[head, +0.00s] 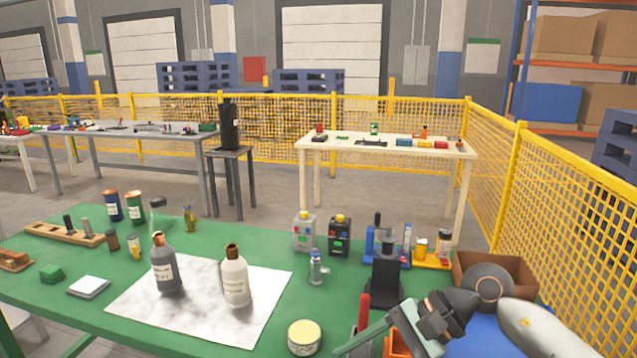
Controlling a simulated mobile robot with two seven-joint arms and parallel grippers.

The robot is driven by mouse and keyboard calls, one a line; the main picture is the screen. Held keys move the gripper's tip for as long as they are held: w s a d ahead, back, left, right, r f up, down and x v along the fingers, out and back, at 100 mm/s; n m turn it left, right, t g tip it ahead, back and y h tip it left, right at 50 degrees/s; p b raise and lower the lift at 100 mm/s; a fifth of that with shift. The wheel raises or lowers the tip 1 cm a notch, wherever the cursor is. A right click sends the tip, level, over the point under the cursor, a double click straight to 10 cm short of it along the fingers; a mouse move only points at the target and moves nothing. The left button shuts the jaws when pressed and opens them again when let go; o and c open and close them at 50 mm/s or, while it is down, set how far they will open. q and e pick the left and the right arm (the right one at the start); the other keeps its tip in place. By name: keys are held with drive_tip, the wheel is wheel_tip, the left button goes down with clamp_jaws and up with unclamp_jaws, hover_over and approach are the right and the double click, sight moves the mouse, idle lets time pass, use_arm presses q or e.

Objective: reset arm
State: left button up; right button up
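My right arm comes in from the lower right, over the front right corner of the green table (60,290). My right gripper (365,338) points left and down, low over the table's front edge. Its pale green finger part shows, but the gap between the fingertips is hidden, so I cannot tell whether it is open or whether it holds anything. A red upright handle (363,312) and an orange bin (397,344) are close beside it in the picture. My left arm and gripper are not in view.
A grey bottle (165,266) and a white bottle (236,278) stand on a pale sheet (200,322). A round tin (304,337) stands left of my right gripper. A brown box (520,275) is behind my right arm. Yellow fencing (560,190) runs along the right.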

drive_tip(key=s+a+r+m+t+y+p, duration=0.2)
drive_tip(key=a+r+m+t+y, duration=0.3)
drive_tip(key=m+y, duration=0.75)
drive_tip(key=w+d+f+m+t+h+p, duration=0.1)
drive_tip(key=d+f+m+t+h, duration=0.55)
drive_tip(key=m, duration=1.05)
drive_tip(key=w+d+f+m+t+h+p, duration=0.1)
drive_tip(key=d+f+m+t+h, duration=0.5)
drive_tip(key=m, duration=1.1)
drive_tip(key=s+d+f+m+g+h+p, duration=0.1)
drive_tip(key=s+d+f+m+g+h, duration=0.2)
drive_tip(key=s+f+m+g+h, duration=0.5)
drive_tip(key=s+f+m, duration=0.5)
drive_tip(key=s+f, duration=0.3)
drive_tip(key=f, duration=0.3)
drive_tip(key=shift+s+d+f, duration=0.2)
drive_tip(key=shift+w+m, duration=0.15)
drive_tip(key=shift+m, duration=0.1)
